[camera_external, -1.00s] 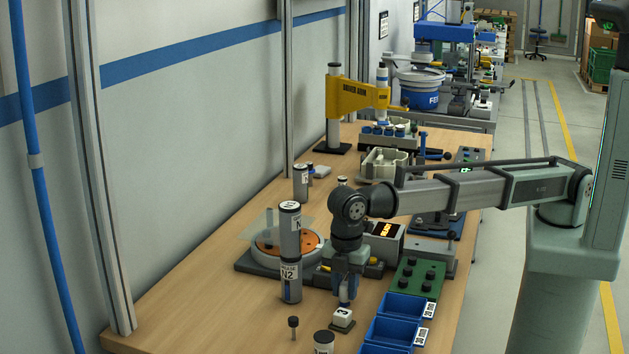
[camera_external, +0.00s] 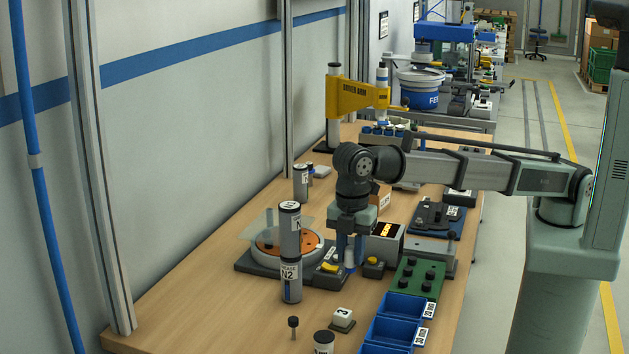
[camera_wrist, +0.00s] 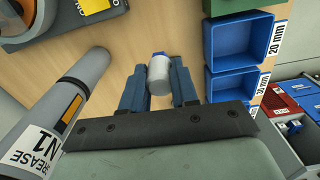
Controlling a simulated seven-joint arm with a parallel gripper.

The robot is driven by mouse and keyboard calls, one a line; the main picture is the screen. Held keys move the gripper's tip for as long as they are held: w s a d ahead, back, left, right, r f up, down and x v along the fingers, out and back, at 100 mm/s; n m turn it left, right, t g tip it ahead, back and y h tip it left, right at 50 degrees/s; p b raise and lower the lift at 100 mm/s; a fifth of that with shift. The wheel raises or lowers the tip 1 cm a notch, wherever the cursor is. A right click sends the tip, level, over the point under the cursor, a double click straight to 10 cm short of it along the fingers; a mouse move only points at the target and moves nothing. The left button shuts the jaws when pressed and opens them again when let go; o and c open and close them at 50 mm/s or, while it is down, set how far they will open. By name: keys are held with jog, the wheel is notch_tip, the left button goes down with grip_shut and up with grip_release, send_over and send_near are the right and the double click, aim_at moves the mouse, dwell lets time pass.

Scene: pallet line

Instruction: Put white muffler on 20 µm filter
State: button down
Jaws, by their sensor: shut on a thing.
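My gripper (camera_external: 349,265) points down above the table, just right of the round orange-topped fixture. In the wrist view my gripper (camera_wrist: 160,82) is shut on a small white cylinder with a blue end, the white muffler (camera_wrist: 159,76). The muffler also shows as a pale piece between the fingers in the external view (camera_external: 350,250). I cannot pick out the 20 µm filter by a readable label. A blue bin (camera_wrist: 240,50) in the wrist view has a tag that looks like "20 mm".
Tall grey grease cylinders (camera_external: 291,262) stand left of my gripper. A green plate (camera_external: 408,282) with black knobs and blue bins (camera_external: 388,332) lie right. Bare wood is at front left.

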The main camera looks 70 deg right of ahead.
jog(key=s+a+r, duration=0.1)
jog(key=s+a, duration=0.2)
jog(key=a, duration=0.1)
notch_tip(320, 180, up, 5)
send_over(324, 335)
jog(key=shift+n, duration=0.3)
jog(key=shift+f, duration=4.75)
jog(key=shift+f, duration=0.1)
jog(key=c, duration=0.9)
grip_release()
jog(key=shift+o, duration=0.2)
notch_tip(324, 335, up, 12)
